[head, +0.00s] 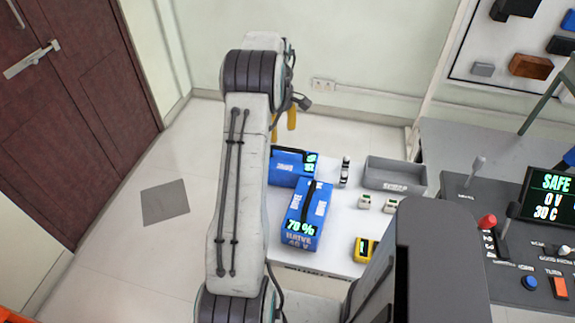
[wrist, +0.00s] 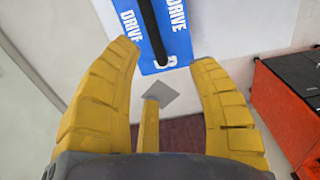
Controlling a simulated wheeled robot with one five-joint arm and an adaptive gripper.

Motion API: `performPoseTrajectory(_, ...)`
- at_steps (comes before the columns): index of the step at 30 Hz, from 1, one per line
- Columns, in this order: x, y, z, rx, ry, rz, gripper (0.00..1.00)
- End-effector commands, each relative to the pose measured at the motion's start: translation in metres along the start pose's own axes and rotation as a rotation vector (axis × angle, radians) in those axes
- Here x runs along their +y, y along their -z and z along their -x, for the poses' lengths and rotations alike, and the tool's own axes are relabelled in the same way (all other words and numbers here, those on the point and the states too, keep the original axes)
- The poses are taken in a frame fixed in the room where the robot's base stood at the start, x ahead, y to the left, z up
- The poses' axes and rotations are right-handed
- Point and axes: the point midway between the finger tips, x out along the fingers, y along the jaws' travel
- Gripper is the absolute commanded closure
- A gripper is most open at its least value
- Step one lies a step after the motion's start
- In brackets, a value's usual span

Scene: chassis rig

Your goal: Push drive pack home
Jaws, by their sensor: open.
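A blue drive pack (head: 304,222) with a black handle strip, a "70 %" display and "DRIVE 48 V" lettering stands on the white table. A second blue pack (head: 286,168) with a black handle lies just behind it, partly hidden by my arm. My gripper (head: 284,127) hangs above and behind the packs with its yellow fingers pointing down. In the wrist view my gripper (wrist: 163,58) is open and empty. A blue pack (wrist: 178,49) marked "DRIVE" shows beyond the fingertips, apart from them; which pack it is I cannot tell.
A grey tray (head: 395,174), small white-green blocks (head: 364,202) and a yellow device (head: 364,249) are on the white table (head: 335,225). A control console with a "SAFE 0 V 30 C" screen (head: 551,196) stands at right. An orange-red cabinet (wrist: 290,110) shows in the wrist view. Floor at left is free.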

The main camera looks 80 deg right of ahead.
Motion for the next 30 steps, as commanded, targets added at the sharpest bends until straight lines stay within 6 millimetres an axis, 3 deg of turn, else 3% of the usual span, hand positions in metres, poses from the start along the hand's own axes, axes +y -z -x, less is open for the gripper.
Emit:
performPoseTrajectory(3,0.008,-0.02,-0.01,-0.001,0.009,-0.001,0.46)
performPoseTrajectory(6,0.01,-0.026,-0.017,-0.002,0.014,0.001,0.46)
performPoseTrajectory(30,0.008,-0.029,-0.086,-0.002,0.013,0.001,0.46)
